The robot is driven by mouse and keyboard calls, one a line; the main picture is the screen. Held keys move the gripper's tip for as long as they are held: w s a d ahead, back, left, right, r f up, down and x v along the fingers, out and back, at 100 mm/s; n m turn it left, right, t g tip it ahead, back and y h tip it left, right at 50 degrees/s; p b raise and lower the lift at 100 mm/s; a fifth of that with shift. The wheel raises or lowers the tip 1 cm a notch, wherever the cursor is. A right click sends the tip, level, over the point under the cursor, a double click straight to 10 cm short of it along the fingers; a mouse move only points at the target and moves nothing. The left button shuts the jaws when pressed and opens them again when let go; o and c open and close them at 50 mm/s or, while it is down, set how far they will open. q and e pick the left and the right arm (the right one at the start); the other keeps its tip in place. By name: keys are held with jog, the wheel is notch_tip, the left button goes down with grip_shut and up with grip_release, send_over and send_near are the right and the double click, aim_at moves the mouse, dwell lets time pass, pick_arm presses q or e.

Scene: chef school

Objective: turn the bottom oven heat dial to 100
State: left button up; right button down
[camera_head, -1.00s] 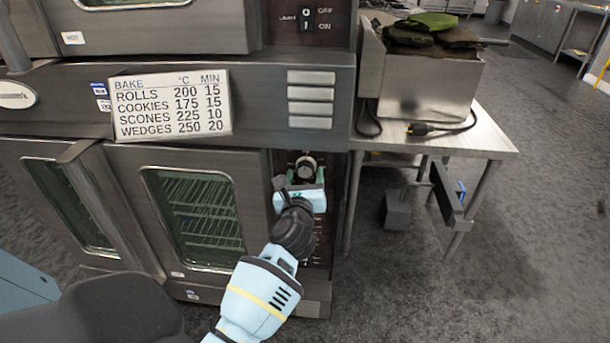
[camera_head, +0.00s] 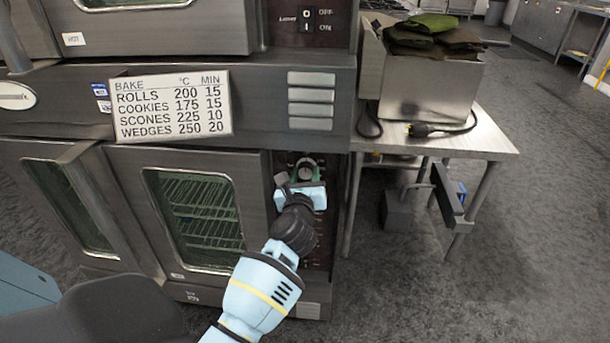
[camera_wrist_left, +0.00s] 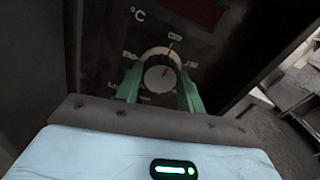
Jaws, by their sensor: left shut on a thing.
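The bottom oven heat dial (camera_head: 306,170) is a round silver-and-black knob on the dark control panel right of the lower oven door. My left gripper (camera_head: 302,178) reaches the panel from below. Its green fingers (camera_wrist_left: 160,84) are shut on the dial, one on each side. My right gripper is not in view.
The lower oven door (camera_head: 200,215) with a window is left of the panel. A bake chart (camera_head: 170,105) hangs above it. A steel side table (camera_head: 470,140) with a metal bin (camera_head: 430,88) stands to the right. Open floor lies beyond.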

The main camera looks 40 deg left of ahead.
pick_arm(q)
jog(key=shift+r+m+p, duration=0.15)
jog(key=shift+m+p, duration=0.75)
jog(key=shift+p, duration=0.1)
jog(key=shift+m+p, duration=0.75)
jog(key=shift+m, duration=0.15)
jog(key=m+p, duration=0.2)
jog(key=shift+m, duration=0.4)
jog(key=m+p, duration=0.1)
jog(key=m, duration=0.2)
jog(key=shift+p, duration=0.4)
jog(key=shift+m+p, duration=0.5)
jog(key=shift+m, duration=0.6)
jog(key=o, duration=1)
jog(key=shift+c, duration=0.2)
